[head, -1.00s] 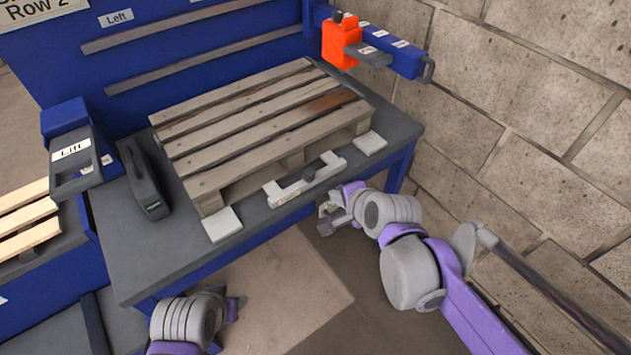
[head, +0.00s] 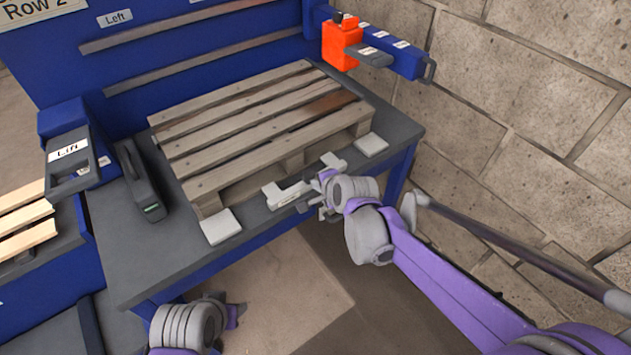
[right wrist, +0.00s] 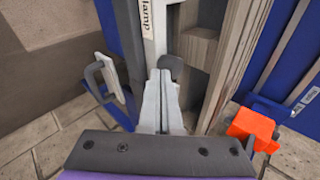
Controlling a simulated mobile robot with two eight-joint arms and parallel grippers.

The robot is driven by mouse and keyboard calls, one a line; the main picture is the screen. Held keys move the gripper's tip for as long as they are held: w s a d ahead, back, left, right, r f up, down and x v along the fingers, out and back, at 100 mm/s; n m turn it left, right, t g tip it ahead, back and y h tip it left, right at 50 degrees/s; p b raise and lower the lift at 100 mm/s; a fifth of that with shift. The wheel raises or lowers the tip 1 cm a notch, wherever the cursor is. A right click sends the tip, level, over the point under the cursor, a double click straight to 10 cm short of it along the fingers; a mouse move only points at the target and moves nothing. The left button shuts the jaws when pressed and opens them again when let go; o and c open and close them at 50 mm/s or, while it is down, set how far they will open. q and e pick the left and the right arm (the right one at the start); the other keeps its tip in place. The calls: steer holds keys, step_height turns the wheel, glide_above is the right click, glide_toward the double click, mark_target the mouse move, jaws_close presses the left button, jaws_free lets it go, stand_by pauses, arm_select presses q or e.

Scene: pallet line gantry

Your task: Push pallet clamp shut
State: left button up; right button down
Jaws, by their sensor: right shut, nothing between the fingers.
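The pallet clamp (head: 283,194) is a light grey bar with raised ends at the front edge of the blue table, against the wooden pallet (head: 262,130). My right gripper (head: 312,205) is at the right part of the clamp and hides some of it. In the right wrist view the fingers of my right gripper (right wrist: 160,76) are shut and empty, beside the clamp's pale bar (right wrist: 150,35), which bears a label partly reading "lamp". A dark rounded knob (right wrist: 172,65) is just at the fingertips; I cannot tell whether they touch. My left gripper (head: 236,308) hangs low in front of the table, its fingers unclear.
Pale pads (head: 221,226) flank the clamp on the table top (head: 120,262). A dark handheld device (head: 140,180) lies left of the pallet. An orange block (head: 341,45) sits on a blue arm at the back right. A stone wall (head: 520,130) bounds the right side.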

mark_target(306, 175)
steer(key=shift+w+a, duration=0.2)
steer(key=shift+w, duration=0.25)
steer(key=w+a, duration=0.2)
steer(key=w, duration=0.1)
steer(key=shift+w+a, duration=0.3)
steer(key=shift+a, duration=0.05)
steer(key=shift+r, duration=0.1)
